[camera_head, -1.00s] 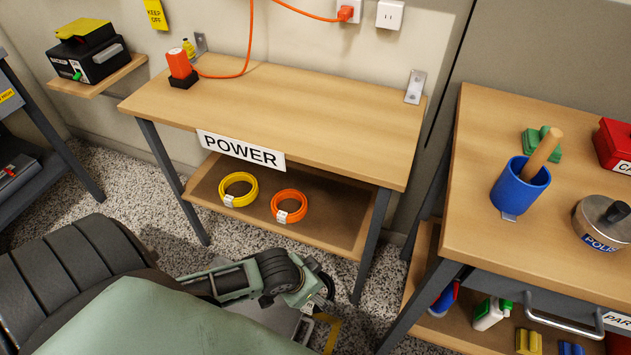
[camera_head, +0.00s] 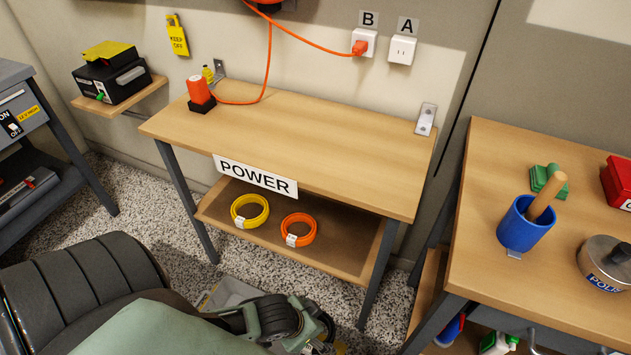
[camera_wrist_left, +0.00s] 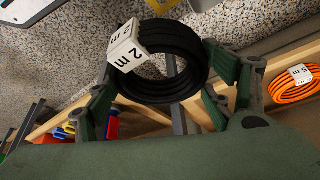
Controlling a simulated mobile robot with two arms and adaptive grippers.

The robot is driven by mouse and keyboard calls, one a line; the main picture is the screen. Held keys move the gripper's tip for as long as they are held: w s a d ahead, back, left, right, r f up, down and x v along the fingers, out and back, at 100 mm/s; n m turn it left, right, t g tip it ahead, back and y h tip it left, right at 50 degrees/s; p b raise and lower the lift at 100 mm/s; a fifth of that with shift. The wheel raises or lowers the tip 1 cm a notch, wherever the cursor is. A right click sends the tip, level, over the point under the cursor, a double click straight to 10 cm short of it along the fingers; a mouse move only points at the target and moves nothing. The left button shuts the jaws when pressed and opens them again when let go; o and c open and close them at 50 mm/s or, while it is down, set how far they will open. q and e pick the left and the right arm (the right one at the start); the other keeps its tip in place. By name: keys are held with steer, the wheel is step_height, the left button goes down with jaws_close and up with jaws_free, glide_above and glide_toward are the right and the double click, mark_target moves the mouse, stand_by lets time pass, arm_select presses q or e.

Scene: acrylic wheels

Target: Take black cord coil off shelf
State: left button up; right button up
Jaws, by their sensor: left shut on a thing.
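The black cord coil (camera_wrist_left: 152,90) with a white "2 m" tag (camera_wrist_left: 126,46) is between the green fingers of my left gripper (camera_wrist_left: 172,92) in the left wrist view. The gripper is shut on it and holds it clear of the shelf. The lower shelf (camera_head: 345,247) holds a yellow coil (camera_head: 249,211) and an orange coil (camera_head: 298,230), the orange one also in the left wrist view (camera_wrist_left: 294,84). My right gripper is not in view.
The POWER table top (camera_head: 310,135) is mostly bare, with an orange plug in a black base (camera_head: 201,95) at its left. A workbench (camera_head: 575,285) with a blue cup (camera_head: 525,226) stands at right. Speckled floor (camera_head: 165,225) is open at left.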

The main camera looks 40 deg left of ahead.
arm_select(q)
steer(key=shift+s, duration=0.25)
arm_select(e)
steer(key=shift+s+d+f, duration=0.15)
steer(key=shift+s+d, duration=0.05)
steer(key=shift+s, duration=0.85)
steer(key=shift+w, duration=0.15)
arm_select(q)
steer(key=s+p, duration=0.1)
steer(key=s+d+p, duration=0.1)
steer(key=s, duration=0.1)
steer(key=shift+s+r, duration=0.15)
steer(key=s+d+p, duration=0.2)
steer(key=s+p, duration=0.2)
steer(key=s, duration=0.4)
steer(key=shift+s, duration=0.15)
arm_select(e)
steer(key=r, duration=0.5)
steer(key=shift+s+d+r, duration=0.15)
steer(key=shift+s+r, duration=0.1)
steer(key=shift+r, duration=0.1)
